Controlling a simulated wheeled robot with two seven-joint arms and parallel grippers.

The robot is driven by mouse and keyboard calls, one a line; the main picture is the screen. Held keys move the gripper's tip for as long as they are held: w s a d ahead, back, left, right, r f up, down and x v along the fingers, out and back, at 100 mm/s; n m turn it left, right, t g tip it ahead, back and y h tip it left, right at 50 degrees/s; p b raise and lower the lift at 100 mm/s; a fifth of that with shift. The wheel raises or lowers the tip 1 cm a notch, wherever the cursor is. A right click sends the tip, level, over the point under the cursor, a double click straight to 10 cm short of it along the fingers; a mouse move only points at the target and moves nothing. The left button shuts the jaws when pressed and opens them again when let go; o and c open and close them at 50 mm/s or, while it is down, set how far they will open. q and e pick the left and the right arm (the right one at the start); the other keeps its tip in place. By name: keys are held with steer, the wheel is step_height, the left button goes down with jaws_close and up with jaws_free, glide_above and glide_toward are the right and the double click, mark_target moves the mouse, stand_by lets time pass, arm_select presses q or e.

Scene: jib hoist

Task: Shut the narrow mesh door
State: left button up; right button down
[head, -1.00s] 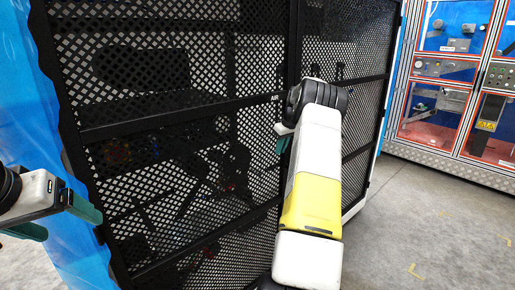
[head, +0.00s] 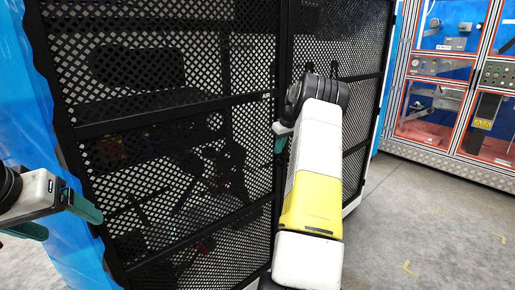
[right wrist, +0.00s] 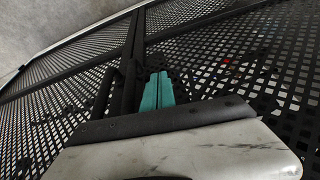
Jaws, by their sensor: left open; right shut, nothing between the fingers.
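The narrow mesh door (head: 352,62) is the black perforated panel right of the upright seam in the head view. A wider black mesh panel (head: 150,150) is on its left. My right arm hides part of the seam and the narrow door; I cannot tell whether a gap is left there. My right gripper (head: 279,141) is in front of the seam, mostly hidden by its own wrist. In the right wrist view its teal fingers (right wrist: 158,92) are together and empty, close to the dark upright frame bars; contact is unclear. My left gripper (head: 60,218) is open and empty at the left edge.
A blue sheet-like panel (head: 50,200) stands left of the mesh. A cabinet with orange-edged clear doors (head: 440,85) stands at the back right. Bare grey floor (head: 420,215) is free on the right.

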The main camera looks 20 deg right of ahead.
steer(key=d+v, duration=0.1)
steer(key=v, duration=0.9)
steer(key=s+a+r, duration=0.4)
steer(key=a, duration=0.3)
steer(key=s+a+r+t, duration=0.1)
steer(key=s+a+r, duration=0.3)
steer(key=a, duration=0.4)
steer(key=s+a+r, duration=0.4)
steer(key=a, duration=0.3)
steer(key=s+a+f, duration=0.2)
steer(key=s+a, duration=0.3)
steer(key=s, duration=0.3)
steer(key=s+a+f+m+y, duration=0.1)
steer(key=s+a, duration=0.3)
steer(key=s, duration=0.4)
steer(key=s+a+f+t, duration=0.1)
steer(key=s+a+f, duration=0.2)
steer(key=s+a, duration=0.2)
steer(key=s, duration=0.3)
steer(key=shift+a+f, duration=0.3)
steer(key=shift+f, duration=0.1)
